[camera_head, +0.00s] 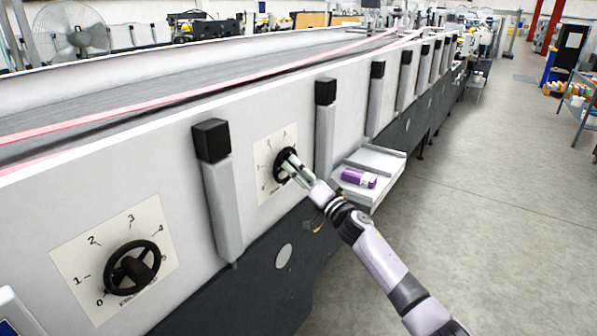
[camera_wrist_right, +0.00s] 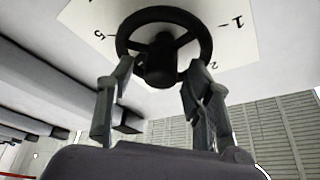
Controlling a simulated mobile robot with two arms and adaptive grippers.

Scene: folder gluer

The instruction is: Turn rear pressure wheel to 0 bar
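A black handwheel (camera_head: 281,166) sits on a white numbered dial plate (camera_head: 263,150) on the machine's side panel. My right gripper (camera_head: 293,165) is at this wheel and partly covers it. In the right wrist view the wheel (camera_wrist_right: 163,14) has spokes and a central hub. The two fingers of my right gripper (camera_wrist_right: 158,80) are apart, one on each side of the hub; I cannot tell whether they touch the wheel. A second, similar wheel (camera_head: 132,267) is on a nearer dial plate (camera_head: 72,255) marked 0 upward. My left gripper is not in view.
Grey posts with black caps (camera_head: 211,140) stand out from the panel on both sides of the gripped-at wheel. The floor (camera_head: 480,200) at right is clear.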

